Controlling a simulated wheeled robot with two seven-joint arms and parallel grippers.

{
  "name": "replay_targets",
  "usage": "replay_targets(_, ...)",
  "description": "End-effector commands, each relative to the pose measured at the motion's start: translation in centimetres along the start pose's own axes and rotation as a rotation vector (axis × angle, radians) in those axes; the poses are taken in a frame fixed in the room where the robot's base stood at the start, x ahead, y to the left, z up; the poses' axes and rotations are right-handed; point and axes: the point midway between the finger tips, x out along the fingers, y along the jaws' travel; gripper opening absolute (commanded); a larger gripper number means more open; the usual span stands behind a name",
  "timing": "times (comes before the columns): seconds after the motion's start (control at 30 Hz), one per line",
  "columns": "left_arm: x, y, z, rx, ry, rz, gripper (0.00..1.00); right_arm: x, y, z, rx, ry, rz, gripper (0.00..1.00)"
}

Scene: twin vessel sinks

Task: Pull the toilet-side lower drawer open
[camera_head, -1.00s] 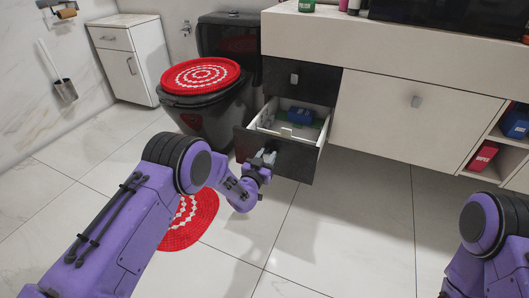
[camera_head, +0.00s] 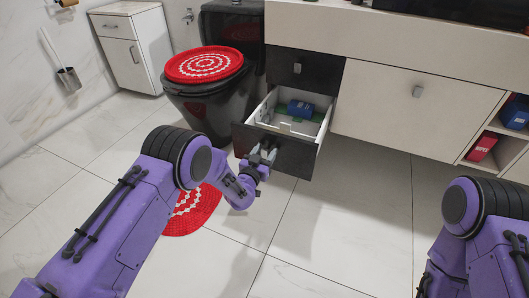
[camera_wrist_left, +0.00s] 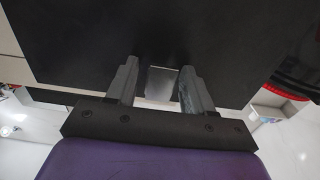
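The toilet-side lower drawer (camera_head: 290,154) is partly open, its dark front standing out from the cabinet below a closed upper drawer. My left gripper (camera_head: 264,153) is at the front of the lower drawer. In the left wrist view, its two fingers (camera_wrist_left: 158,82) straddle the drawer's small silver handle (camera_wrist_left: 162,82), with the dark drawer front (camera_wrist_left: 90,40) behind. A narrow dark strip shows beside the handle, but the drawer moves together with the gripper. The head view hides the handle. My right gripper is out of view; only its arm shows.
A blue box (camera_head: 300,108) lies inside the drawer. The dark toilet (camera_head: 207,105) with a red-and-white lid cover (camera_head: 205,64) stands close on the left. A red mat (camera_head: 190,212) lies partly behind my left arm. The floor in front is clear.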

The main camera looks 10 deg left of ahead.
Motion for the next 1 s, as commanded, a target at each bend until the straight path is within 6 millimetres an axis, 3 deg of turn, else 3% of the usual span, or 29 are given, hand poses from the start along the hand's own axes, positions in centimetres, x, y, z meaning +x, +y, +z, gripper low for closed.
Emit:
replay_targets(0.33, -0.6, -0.1, -0.1, 0.0, -0.002, 0.0, 0.55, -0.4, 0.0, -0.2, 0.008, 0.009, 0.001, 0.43)
replay_targets(0.7, -8.6, 0.0, -0.3, 0.001, -0.005, 0.001, 0.55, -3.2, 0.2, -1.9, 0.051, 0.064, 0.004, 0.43)
replay_targets(0.83, -10.2, 0.0, -0.1, 0.0, -0.002, 0.0, 0.55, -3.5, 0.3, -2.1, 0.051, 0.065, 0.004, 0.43)
replay_targets(1.0, -10.7, -0.1, 0.0, -0.001, -0.001, -0.001, 0.55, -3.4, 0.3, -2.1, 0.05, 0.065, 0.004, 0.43)
